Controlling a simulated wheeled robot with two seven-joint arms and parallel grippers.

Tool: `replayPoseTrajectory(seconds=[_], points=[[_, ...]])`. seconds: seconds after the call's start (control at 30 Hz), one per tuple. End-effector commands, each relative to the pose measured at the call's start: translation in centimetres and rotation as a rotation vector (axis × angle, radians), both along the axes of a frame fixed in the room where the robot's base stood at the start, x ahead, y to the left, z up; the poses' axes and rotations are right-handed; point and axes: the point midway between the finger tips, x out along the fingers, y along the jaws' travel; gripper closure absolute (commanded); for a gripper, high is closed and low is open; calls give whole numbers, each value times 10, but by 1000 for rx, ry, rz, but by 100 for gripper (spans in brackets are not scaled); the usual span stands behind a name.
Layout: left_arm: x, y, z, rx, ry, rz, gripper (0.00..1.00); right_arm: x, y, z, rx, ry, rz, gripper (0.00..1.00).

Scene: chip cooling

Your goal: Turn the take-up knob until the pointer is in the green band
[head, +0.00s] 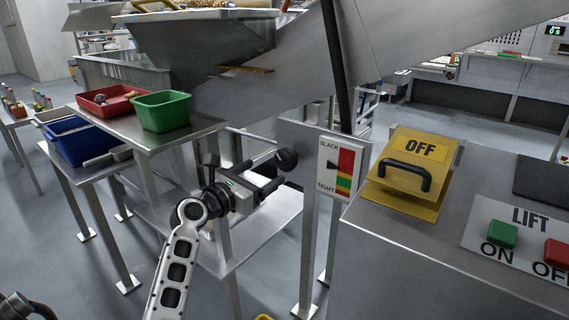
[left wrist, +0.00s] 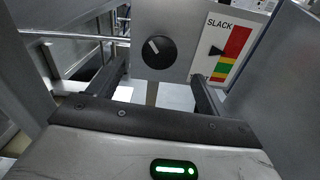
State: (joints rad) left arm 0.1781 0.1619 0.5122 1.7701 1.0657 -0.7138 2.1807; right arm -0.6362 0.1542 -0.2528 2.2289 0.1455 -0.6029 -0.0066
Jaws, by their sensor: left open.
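The black take-up knob (head: 286,159) sits on a grey metal plate. In the left wrist view the knob (left wrist: 158,52) has a white mark pointing to the upper left. To its right is the gauge (head: 345,160), marked SLACK at the top and TIGHT at the bottom. Its black pointer (left wrist: 217,51) is level with the upper red part, above the green band (left wrist: 222,68). My left gripper (head: 262,177) is open and empty, its fingers short of the knob. In the wrist view the knob shows between and beyond the fingers. My right gripper is not in view.
A steel cabinet at right bears a yellow OFF plate (head: 410,147) with a black handle and a LIFT panel (head: 515,238). A green bin (head: 162,111) and a red tray (head: 106,100) stand on the left table. A dark post rises behind the gauge.

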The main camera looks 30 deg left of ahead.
Motion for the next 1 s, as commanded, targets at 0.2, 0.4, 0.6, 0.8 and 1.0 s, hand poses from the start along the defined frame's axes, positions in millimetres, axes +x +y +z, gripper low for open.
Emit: replayPoseTrajectory(seconds=[0.2, 0.4, 0.6, 0.8, 1.0], points=[[49, -4, -2, 2, -1, 0, 22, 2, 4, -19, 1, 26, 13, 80], [79, -6, -2, 1, -1, 0, 22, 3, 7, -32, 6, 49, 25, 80], [92, -7, -1, 2, 2, 0, 22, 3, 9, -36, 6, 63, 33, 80], [93, -7, -1, 3, 1, 0, 22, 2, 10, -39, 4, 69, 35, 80], [93, -7, -1, 2, 1, 0, 55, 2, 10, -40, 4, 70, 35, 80]])
